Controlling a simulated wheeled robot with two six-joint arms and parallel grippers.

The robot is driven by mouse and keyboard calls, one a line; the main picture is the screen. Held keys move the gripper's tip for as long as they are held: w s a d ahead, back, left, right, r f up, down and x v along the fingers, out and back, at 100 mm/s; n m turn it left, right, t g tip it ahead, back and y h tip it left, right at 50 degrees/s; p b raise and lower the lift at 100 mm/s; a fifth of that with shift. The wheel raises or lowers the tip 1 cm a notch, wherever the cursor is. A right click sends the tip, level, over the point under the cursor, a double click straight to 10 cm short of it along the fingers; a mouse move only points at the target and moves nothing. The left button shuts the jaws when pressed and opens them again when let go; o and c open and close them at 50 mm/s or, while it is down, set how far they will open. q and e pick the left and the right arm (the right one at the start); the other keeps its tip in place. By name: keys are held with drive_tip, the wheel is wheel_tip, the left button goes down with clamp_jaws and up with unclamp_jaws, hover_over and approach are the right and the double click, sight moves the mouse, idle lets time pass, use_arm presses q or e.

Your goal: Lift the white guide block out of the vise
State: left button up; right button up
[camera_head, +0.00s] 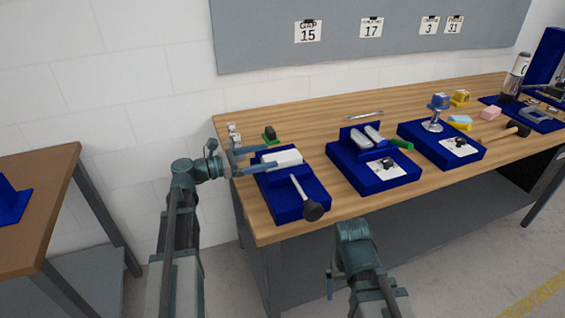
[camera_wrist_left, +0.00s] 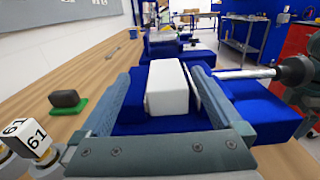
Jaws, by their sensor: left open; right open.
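The white guide block (camera_head: 283,158) sits in the blue vise (camera_head: 290,200) at the left end of the workbench, and it also shows in the left wrist view (camera_wrist_left: 168,88). My left gripper (camera_head: 258,158) is open at the vise. In the left wrist view its two fingers (camera_wrist_left: 160,100) reach forward on either side of the block, with a gap at the left finger. Contact on the right side is hard to tell. The vise handle with a dark knob (camera_head: 313,210) points to the front. My right gripper (camera_head: 335,280) is low, in front of the bench, away from the vise.
A dark piece on a green base (camera_head: 269,135) and small white numbered cubes (camera_head: 234,137) stand left of and behind the vise. Blue fixtures (camera_head: 372,170) stand to its right, with a wrench (camera_head: 364,115) lying behind. The space above the block looks clear.

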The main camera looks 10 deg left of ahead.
sight(281, 156)
use_arm(q)
drive_tip(key=shift+w+d, duration=0.1)
drive_tip(key=shift+d, duration=0.1)
drive_tip(key=shift+d+f, duration=0.15)
drive_tip(key=shift+d, duration=0.1)
drive_tip(key=x, duration=0.3)
drive_tip(key=b+x, duration=0.1)
drive_tip(key=shift+d+f, duration=0.3)
drive_tip(key=shift+d, duration=0.1)
clamp_jaws()
